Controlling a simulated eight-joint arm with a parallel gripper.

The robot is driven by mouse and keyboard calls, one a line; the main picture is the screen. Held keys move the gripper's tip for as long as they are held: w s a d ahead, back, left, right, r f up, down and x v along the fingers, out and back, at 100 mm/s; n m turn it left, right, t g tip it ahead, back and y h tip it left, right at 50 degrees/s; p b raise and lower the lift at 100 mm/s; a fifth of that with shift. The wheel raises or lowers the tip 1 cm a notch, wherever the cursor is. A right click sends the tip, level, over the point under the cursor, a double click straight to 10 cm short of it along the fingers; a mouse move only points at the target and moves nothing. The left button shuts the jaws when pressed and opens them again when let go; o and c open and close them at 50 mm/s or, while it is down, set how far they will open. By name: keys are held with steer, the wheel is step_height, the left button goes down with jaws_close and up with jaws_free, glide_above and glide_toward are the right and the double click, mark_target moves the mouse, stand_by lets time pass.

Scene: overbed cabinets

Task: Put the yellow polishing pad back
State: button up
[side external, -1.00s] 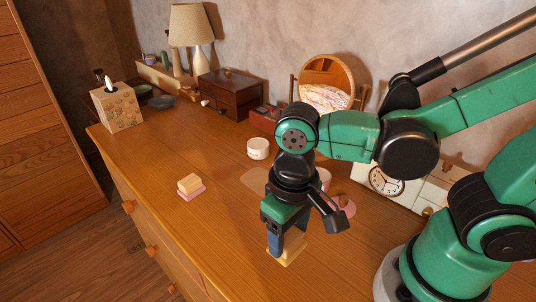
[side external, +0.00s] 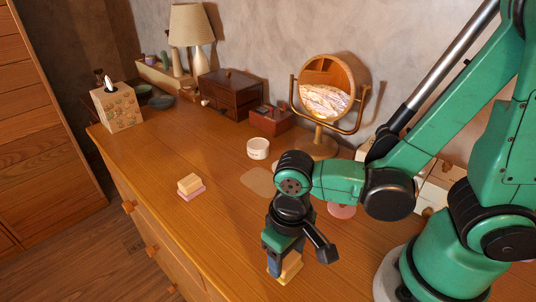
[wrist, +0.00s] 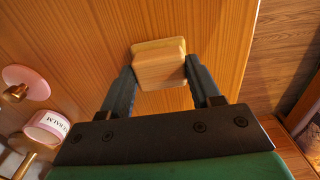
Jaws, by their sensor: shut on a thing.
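My gripper (side external: 283,264) is shut on the yellow polishing pad (side external: 291,268), a small wooden block with a pale yellow base, near the front of the dresser top. In the wrist view the pad (wrist: 160,66) sits between my two fingers (wrist: 158,85), wooden face toward the camera and a yellow rim showing beyond it. I cannot tell whether its base touches the wood. A similar block with a pink base (side external: 190,187) rests on the dresser to the left, apart from my gripper.
A flat tan mat (side external: 258,180) lies behind my gripper. Behind it stand a white jar (side external: 258,148), a round mirror (side external: 327,90) and a drawer box (side external: 231,93). A pink round item (side external: 342,210) is to the right.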

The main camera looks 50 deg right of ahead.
steer(key=shift+f, duration=0.15)
steer(key=o, duration=1.2)
steer(key=shift+o, duration=0.2)
step_height(320, 180, up, 12)
steer(key=w+d+t, duration=0.7)
steer(key=d, duration=0.3)
